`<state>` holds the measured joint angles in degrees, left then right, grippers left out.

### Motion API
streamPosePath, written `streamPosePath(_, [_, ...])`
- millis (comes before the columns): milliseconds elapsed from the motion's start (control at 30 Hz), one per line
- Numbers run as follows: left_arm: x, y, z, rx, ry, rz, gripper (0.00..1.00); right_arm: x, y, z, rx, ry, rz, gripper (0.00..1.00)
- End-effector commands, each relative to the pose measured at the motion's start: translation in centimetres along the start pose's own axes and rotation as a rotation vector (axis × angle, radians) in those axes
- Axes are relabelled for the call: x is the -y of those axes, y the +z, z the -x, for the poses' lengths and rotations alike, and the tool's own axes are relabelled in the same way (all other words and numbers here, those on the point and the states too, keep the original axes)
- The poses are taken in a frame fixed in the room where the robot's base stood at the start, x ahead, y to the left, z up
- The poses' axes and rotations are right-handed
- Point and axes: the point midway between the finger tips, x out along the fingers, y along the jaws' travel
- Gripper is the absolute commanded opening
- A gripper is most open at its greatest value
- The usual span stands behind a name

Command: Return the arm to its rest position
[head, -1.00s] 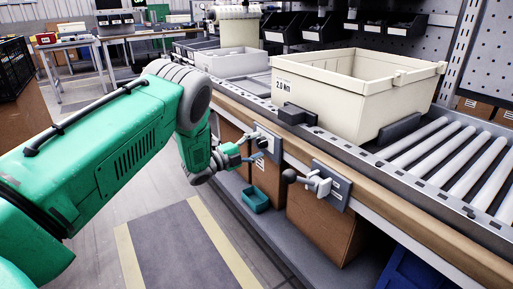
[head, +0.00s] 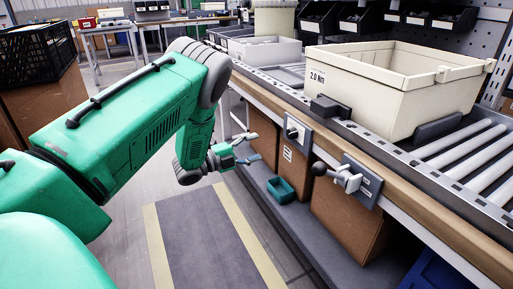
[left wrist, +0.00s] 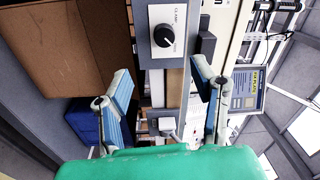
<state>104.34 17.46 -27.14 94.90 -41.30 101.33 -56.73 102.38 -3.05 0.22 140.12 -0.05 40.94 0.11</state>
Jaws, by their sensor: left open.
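My green left arm comes in from the left in the head view. Its gripper (head: 246,152) is open and empty, over the floor to the left of the bench front. In the left wrist view the two blue-padded fingers (left wrist: 166,100) stand wide apart, with nothing between them touching either one. A grey plate with a black knob (left wrist: 164,36), labelled CLAMP, shows beyond them. The same knob plate (head: 296,133) is on the bench front in the head view, apart from the gripper. My right gripper is not in view.
A cream bin (head: 390,95) stands on the roller conveyor (head: 463,160). A lever switch (head: 345,178) sticks out from the bench front. A small teal tray (head: 280,190) and cardboard boxes (head: 345,212) are on the lower shelf. The floor mat (head: 205,235) is clear.

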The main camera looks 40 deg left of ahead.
Motion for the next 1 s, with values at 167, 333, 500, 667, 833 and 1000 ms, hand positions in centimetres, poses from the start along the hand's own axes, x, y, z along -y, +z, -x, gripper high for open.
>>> streamPosePath(167, [0.0, 0.0, 0.0, 0.000, 0.000, 0.000, 0.52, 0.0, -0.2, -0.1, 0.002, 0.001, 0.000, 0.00])
streamPosePath(333, [0.0, 0.0, -0.1, 0.002, 0.002, 0.003, 0.52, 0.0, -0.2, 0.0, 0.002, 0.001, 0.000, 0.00])
streamPosePath(500, [-2.6, -2.0, -0.2, 0.129, 0.099, 0.201, 0.52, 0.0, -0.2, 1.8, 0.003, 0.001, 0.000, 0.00])
streamPosePath(667, [-9.6, -8.7, 3.4, 0.478, 0.347, 0.665, 0.52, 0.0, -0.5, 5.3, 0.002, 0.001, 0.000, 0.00])
streamPosePath(833, [-14.7, -17.4, 11.6, 0.874, 0.586, 1.036, 0.52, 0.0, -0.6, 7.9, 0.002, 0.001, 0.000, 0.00])
streamPosePath(1000, [-15.8, -25.0, 20.2, 1.228, 0.753, 1.228, 0.52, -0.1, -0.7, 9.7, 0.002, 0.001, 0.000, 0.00])
